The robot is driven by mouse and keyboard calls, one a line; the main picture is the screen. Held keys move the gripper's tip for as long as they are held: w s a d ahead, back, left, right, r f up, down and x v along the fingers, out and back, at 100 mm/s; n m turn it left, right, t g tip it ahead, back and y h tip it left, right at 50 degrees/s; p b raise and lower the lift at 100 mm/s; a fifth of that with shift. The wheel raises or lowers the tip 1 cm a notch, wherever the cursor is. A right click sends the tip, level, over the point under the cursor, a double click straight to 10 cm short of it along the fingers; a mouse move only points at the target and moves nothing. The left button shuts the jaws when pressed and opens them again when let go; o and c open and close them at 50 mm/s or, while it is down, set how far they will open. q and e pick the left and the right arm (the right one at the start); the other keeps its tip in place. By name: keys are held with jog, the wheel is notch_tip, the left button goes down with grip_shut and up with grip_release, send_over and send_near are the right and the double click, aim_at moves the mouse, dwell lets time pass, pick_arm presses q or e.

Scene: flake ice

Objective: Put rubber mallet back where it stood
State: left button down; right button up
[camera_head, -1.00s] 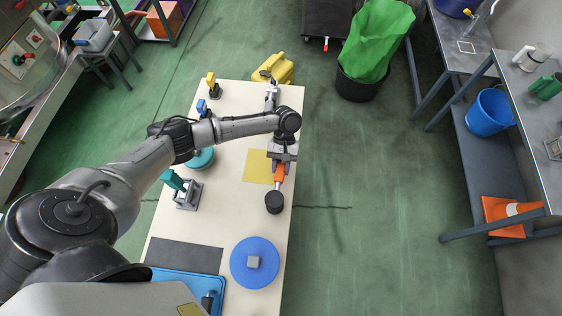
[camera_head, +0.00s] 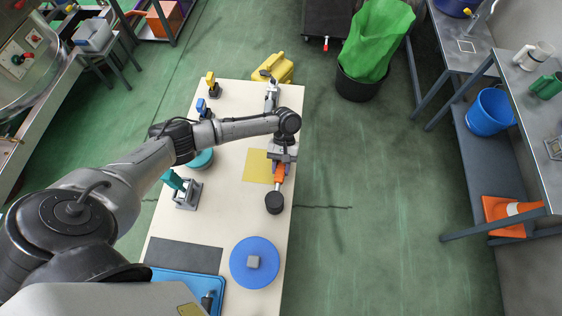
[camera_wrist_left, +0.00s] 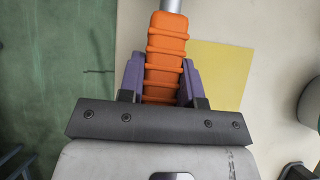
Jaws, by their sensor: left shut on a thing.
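The rubber mallet has an orange ribbed handle (camera_wrist_left: 166,55) and a dark round head (camera_head: 274,203). My left gripper (camera_head: 279,168) is shut on the orange handle near the right edge of the cream table (camera_head: 222,218). In the left wrist view the purple fingers of the left gripper (camera_wrist_left: 161,82) press on both sides of the handle, and a grey shaft runs out of the top of the picture. I cannot tell whether the mallet touches the table. A yellow square (camera_head: 257,166) lies flat just left of the mallet. My right gripper is not in view.
A blue disc (camera_head: 243,277) with a grey block (camera_head: 253,262) is nearer on the table. A teal tool in a grey stand (camera_head: 187,198), a dark mat (camera_head: 190,256) and a blue tray (camera_head: 168,277) are left. A yellow container (camera_head: 286,69) stands beyond the far end.

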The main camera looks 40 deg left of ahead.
pick_arm(q)
jog(key=shift+f, duration=0.1)
dwell(0.3)
jog(key=c, duration=0.7)
grip_release()
jog(key=shift+c, duration=0.2)
jog(key=shift+w+a+r, duration=0.1)
jog(key=shift+w+r, duration=0.05)
jog(key=shift+r, duration=0.15)
jog(key=shift+p+v, duration=0.9)
jog(key=shift+v, duration=0.55)
jog(key=shift+p+v, duration=0.65)
jog(key=shift+v, duration=0.8)
jog(key=shift+w+a+r+p, duration=0.25)
jog(key=shift+w+r+p, duration=0.1)
jog(key=shift+r, duration=0.15)
